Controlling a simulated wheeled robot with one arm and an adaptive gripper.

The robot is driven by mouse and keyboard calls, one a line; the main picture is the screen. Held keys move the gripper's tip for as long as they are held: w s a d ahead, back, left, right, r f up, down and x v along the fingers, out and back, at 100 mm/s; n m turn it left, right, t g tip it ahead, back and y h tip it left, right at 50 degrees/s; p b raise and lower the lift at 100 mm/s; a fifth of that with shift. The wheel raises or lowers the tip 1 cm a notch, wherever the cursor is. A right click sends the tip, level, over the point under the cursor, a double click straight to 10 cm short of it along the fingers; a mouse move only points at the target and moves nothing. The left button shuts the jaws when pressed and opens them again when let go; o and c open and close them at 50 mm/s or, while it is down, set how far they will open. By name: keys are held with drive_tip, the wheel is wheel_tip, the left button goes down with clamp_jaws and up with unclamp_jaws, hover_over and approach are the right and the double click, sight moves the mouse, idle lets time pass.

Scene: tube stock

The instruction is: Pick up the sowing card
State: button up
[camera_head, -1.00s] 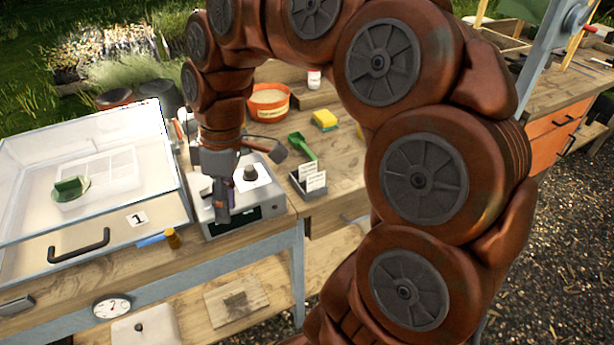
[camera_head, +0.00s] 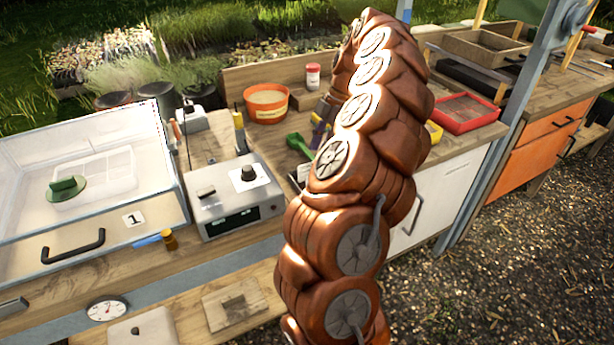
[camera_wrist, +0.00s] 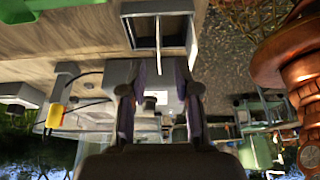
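In the wrist view, a dark open-topped holder (camera_wrist: 140,30) lies ahead of my gripper, with a thin pale card (camera_wrist: 158,42) standing in it, seen nearly edge-on. Which card this is I cannot tell. My gripper (camera_wrist: 161,80) is open, its two fingers apart with nothing between them. Its tips are close to the holder's near edge, roughly in line with the card. In the head view, the white card (camera_head: 302,172) shows only in part beside my arm, and the arm hides most of the holder and gripper.
A grey device with a black knob (camera_head: 236,197) stands left of the holder. A green scoop (camera_head: 298,144) and an orange pot (camera_head: 267,103) are behind. A clear-lidded case (camera_head: 85,185) is at the left, a red tray (camera_head: 465,112) to the right.

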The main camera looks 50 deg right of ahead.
sight(307, 170)
drive_tip(key=shift+a+p+x, duration=0.2)
drive_tip(key=shift+p+x, duration=0.5)
drive_tip(key=shift+x, duration=1.4)
drive_tip(key=shift+w+p+x, duration=0.1)
drive_tip(key=shift+p+x, duration=0.15)
drive_tip(key=shift+x, duration=0.6)
drive_tip(key=shift+w+p+x, duration=0.15)
drive_tip(key=shift+p+x, duration=0.1)
drive_tip(key=shift+x, duration=0.6)
drive_tip(key=shift+a+r, duration=0.1)
clamp_jaws()
